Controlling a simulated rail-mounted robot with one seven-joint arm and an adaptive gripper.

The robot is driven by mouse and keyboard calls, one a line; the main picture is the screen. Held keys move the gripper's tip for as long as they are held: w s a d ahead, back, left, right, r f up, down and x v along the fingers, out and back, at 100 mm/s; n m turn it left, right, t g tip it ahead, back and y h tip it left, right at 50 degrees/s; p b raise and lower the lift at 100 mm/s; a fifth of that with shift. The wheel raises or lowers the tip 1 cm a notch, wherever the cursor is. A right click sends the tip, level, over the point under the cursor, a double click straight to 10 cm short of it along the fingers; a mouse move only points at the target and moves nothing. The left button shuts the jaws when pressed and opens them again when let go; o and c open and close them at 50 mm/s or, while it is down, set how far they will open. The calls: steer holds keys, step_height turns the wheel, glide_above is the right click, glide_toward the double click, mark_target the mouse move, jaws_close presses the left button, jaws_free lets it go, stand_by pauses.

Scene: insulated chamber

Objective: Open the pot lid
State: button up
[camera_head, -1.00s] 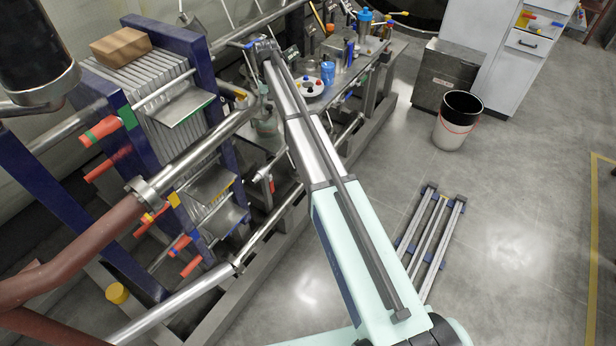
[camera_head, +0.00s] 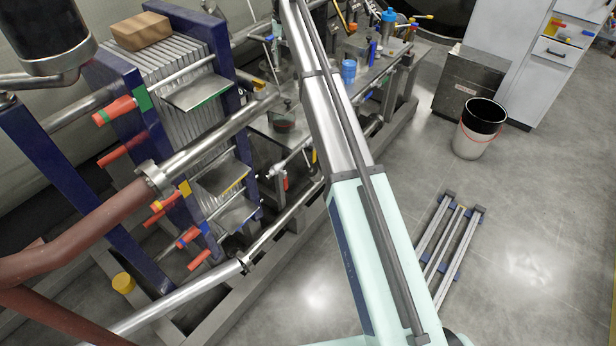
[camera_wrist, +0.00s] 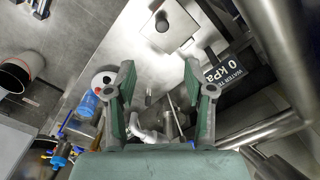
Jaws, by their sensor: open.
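A square metal lid-like plate with a dark round knob (camera_wrist: 173,33) is at the top of the wrist view, on a pale steel surface; I take it for the pot lid, but the pot below it is hidden. My gripper (camera_wrist: 158,68) is open and empty, its two green-grey fingers apart. The plate is ahead of the fingertips, and nothing touches them. In the head view my gripper is out of sight beyond the top edge. A small pot-like container (camera_head: 284,117) stands left of my arm there; I cannot tell if it is the same pot.
A blue jar (camera_wrist: 86,103) and a white round dish (camera_wrist: 103,80) are left of the fingers. A plate stack in a blue frame (camera_head: 170,85) stands left of my arm; open floor lies right.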

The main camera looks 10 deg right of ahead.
steer(key=s+d+f, duration=0.1)
steer(key=s+f, duration=0.5)
steer(key=f, duration=0.6)
steer(key=s+d+f+g+b, duration=0.1)
steer(key=s+f, duration=0.5)
steer(key=f, duration=0.6)
steer(key=s+d+f+g+b, duration=0.1)
steer(key=s+f, duration=0.5)
steer(key=f, duration=0.7)
steer(key=shift+s+d, duration=0.15)
steer(key=shift+d, duration=0.4)
